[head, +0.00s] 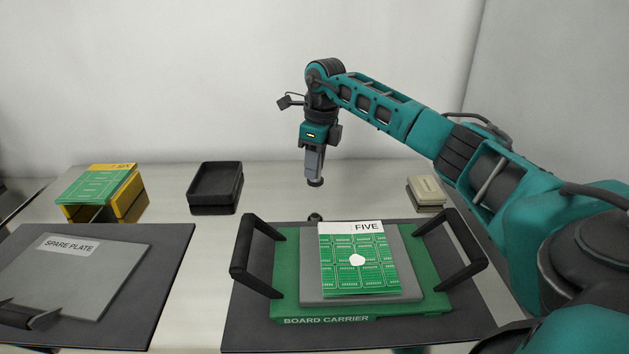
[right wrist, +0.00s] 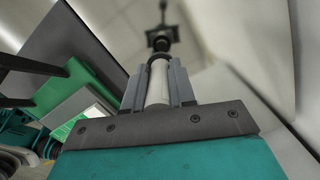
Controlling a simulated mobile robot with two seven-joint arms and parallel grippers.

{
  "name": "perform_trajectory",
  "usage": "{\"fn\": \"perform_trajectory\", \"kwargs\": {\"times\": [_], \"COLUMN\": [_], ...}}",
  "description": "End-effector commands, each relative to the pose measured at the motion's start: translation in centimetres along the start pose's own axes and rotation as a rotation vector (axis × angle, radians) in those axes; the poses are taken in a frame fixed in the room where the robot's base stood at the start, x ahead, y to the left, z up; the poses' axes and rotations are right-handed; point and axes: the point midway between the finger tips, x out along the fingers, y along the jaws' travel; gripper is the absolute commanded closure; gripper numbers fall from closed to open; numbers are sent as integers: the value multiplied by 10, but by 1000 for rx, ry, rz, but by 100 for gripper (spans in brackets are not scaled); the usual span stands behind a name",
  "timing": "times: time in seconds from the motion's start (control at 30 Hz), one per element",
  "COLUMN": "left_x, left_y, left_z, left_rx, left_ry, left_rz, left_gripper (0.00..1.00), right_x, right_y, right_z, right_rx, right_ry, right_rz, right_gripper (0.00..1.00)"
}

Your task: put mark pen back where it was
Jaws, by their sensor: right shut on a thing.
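The mark pen is a white barrel (right wrist: 157,84) between the two grey fingers of my right gripper (right wrist: 158,72) in the right wrist view. Its dark lower end (head: 315,183) sticks out below the fingers in the head view. My right gripper (head: 314,165) is shut on the pen and holds it upright above the table, behind the board carrier (head: 330,318). A small black holder-like piece (head: 315,217) stands below the pen, partly hidden by the carrier. A green board (head: 340,280) labelled FIVE lies on the carrier, with a white spot on it. My left gripper is not in view.
A black tray (head: 215,187) stands at the back, left of the pen. A yellow stand (head: 130,205) with green boards is further left. A spare plate (head: 85,285) lies front left. A beige box (head: 427,192) sits right. The carrier's black handles (head: 254,265) rise nearby.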

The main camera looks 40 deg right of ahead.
Motion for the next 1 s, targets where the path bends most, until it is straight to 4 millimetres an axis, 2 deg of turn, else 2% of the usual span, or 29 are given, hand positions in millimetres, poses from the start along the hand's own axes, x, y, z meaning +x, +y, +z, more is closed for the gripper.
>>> {"fn": "perform_trajectory", "kwargs": {"times": [0.23, 0.63, 0.67, 0.9, 1.0], "left_x": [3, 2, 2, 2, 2], "left_y": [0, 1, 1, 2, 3], "left_z": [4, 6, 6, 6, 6], "left_rx": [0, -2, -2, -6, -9], "left_ry": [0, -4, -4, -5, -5], "left_rz": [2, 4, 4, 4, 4], "left_gripper": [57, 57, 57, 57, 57], "right_x": [37, 42, 42, 42, 42], "right_y": [0, 0, 0, 0, 0], "right_z": [-5, -5, -5, -5, -5], "right_rx": [0, 0, 0, 0, 0], "right_ry": [3, 1, 0, 1, 1], "right_rz": [2, 0, 0, 0, 0], "right_gripper": [100, 100, 74, 51, 50]}}
